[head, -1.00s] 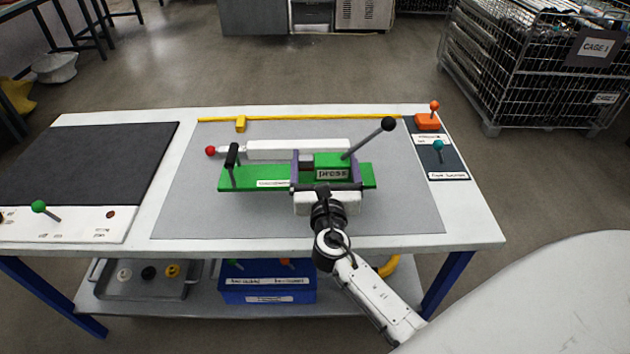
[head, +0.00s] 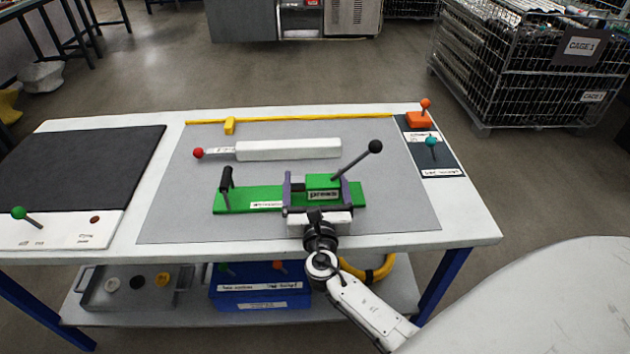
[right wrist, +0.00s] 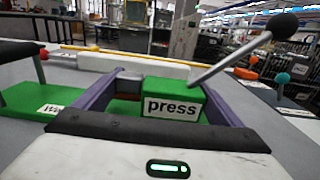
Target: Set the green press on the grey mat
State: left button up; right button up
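The green press (head: 325,187) has a long green base, a block labelled "press" and a grey lever with a black knob. It is over the middle of the grey mat (head: 395,215), level and either on it or just above it; I cannot tell which. The right wrist view shows the block (right wrist: 173,100) between the fingers. My left gripper is not in view.
A white bar (head: 290,149) with a red knob lies behind the press. A yellow rail (head: 300,119) runs along the back. A dark mat (head: 80,170) is at left; orange (head: 418,120) and teal-knobbed (head: 432,142) items are at right. The mat's front right is clear.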

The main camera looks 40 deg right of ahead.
jog(key=shift+o, duration=0.9)
jog(key=shift+r, duration=0.2)
jog(key=shift+s+a+f, duration=0.1)
jog(key=shift+s+a, duration=0.15)
jog(key=shift+s, duration=0.1)
jog(key=v, duration=1)
jog(key=shift+s+a, duration=0.35)
jog(key=shift+s, duration=0.15)
